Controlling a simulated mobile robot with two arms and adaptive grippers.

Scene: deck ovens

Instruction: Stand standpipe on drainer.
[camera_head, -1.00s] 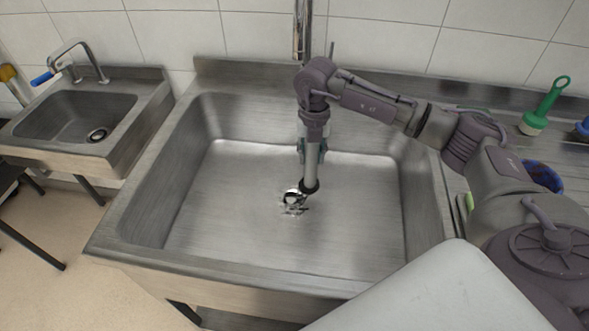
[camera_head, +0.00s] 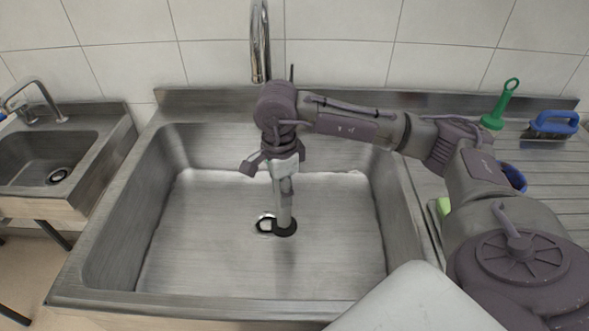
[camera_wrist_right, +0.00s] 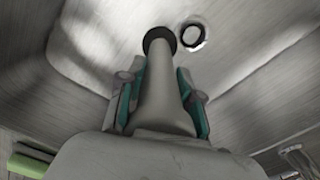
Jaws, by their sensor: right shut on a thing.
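My right gripper (camera_head: 283,172) is shut on the grey standpipe (camera_head: 284,203) and holds it nearly upright inside the large steel sink. Teal finger pads flank the standpipe (camera_wrist_right: 161,88) in the right wrist view. Its black lower end appears just right of the round drain hole (camera_head: 264,223) in the head view. The drain hole also shows beside that end in the wrist view (camera_wrist_right: 193,37). I cannot tell the gap to the sink floor. The ribbed steel drainer (camera_head: 555,178) lies right of the sink, partly hidden by my right arm. My left gripper is not in view.
A green-handled brush (camera_head: 498,106), a blue-handled brush (camera_head: 552,125) and a blue round item (camera_head: 513,177) are on the drainer. A green item (camera_head: 443,206) is near its left edge. A tap (camera_head: 260,45) rises behind the sink. A smaller sink (camera_head: 50,165) stands left.

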